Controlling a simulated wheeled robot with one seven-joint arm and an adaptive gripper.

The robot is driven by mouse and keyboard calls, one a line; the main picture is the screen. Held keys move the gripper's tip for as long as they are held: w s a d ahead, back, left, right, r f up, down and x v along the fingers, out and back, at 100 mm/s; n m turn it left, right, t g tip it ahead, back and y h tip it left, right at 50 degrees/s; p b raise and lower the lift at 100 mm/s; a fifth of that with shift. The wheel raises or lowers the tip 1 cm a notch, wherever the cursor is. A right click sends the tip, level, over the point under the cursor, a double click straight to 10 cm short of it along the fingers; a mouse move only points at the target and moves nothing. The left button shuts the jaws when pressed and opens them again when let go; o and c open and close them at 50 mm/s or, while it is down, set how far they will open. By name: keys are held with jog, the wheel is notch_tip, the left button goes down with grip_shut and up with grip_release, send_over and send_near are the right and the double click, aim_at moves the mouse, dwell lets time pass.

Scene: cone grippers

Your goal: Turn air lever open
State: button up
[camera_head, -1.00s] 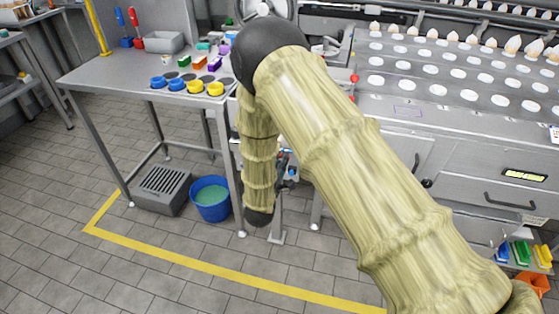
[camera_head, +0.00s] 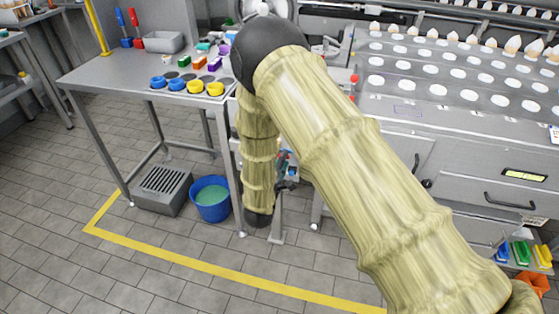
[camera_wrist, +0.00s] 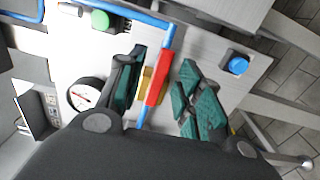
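The red air lever (camera_wrist: 158,82) lies along the blue pipe (camera_wrist: 168,36) in the middle of the wrist view, with a brass-coloured piece behind it. My gripper (camera_wrist: 160,88) is open. Whether either finger touches the lever I cannot tell.
A pressure gauge (camera_wrist: 85,94), a green button (camera_wrist: 101,20) and a blue knob (camera_wrist: 238,65) sit around the lever on the pale panel. A metal table (camera_head: 110,77) stands at the left, with a blue bucket (camera_head: 211,200) under it. The large machine (camera_head: 440,130) fills the right.

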jog(key=v, duration=1.1)
jog(key=shift+s, duration=0.3)
jog(key=s+d+f+m+g+y+p, duration=0.35)
jog(key=s+d+f+m+g, duration=0.45)
jog(key=s+d+f, duration=0.6)
jog(key=s+d+f+m+g+y, duration=0.1)
jog(key=s+d+f+m+g, duration=0.1)
jog(key=s, duration=1)
jog(key=s+d+f+m+g+y, duration=0.1)
jog(key=s+d+m+g, duration=0.4)
jog(key=s, duration=0.7)
jog(key=shift+s+d+f+g+p, duration=0.25)
jog(key=shift+d+f+g+p, duration=0.2)
jog(key=shift+d+g, duration=0.5)
